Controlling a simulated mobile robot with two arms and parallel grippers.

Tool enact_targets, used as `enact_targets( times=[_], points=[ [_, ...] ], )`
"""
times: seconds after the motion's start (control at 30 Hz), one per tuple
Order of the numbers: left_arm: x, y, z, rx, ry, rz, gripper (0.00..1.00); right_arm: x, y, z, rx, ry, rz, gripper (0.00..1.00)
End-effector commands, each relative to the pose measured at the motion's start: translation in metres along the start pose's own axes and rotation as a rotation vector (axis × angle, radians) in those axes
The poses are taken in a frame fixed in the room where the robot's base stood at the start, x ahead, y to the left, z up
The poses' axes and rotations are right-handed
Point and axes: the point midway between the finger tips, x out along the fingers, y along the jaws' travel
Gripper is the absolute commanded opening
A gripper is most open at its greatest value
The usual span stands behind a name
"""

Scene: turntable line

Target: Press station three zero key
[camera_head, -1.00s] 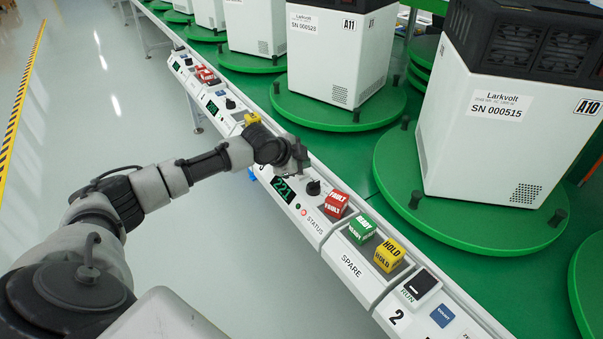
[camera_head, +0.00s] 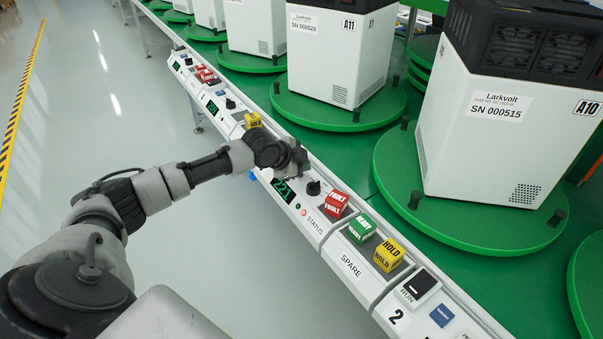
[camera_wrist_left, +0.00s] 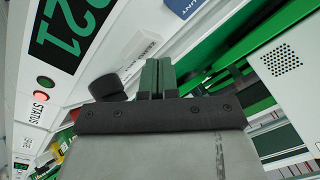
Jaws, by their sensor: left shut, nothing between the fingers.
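My left gripper (camera_head: 299,163) is over the console section with the green 221 display (camera_head: 284,190), and my arm covers the section's number. In the left wrist view its fingers (camera_wrist_left: 158,66) are shut and empty. A pale key with small dark lettering (camera_wrist_left: 143,50) lies just beyond the fingertips, partly hidden by them; I cannot tell whether they touch it. A blue key (camera_wrist_left: 184,6) is past it at the top edge. The 221 display (camera_wrist_left: 68,32) is at upper left. My right gripper is not in view.
A black knob (camera_head: 313,188) stands close to the fingers. Red (camera_head: 337,203), green (camera_head: 362,229) and yellow (camera_head: 389,256) cubes sit farther along the console. White machines stand on green turntables (camera_head: 470,232) behind. The floor at left is clear.

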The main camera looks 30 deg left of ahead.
Motion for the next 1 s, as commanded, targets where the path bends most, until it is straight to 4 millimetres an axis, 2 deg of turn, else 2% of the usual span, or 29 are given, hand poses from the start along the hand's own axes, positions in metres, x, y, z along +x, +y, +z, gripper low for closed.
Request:
enact_targets(
  times=[0.27, 0.73, 1.0],
  points=[
    [0.002, 0.002, 0.002, 0.0, 0.0, 0.0, 0.0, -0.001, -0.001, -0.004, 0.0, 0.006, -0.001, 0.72],
    [0.007, 0.005, 0.005, 0.0, 0.0, 0.001, 0.0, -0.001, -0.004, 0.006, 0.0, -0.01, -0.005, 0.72],
    [0.006, 0.005, 0.005, 0.0, -0.001, 0.001, 0.0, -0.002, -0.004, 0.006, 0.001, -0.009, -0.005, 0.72]
  ],
)
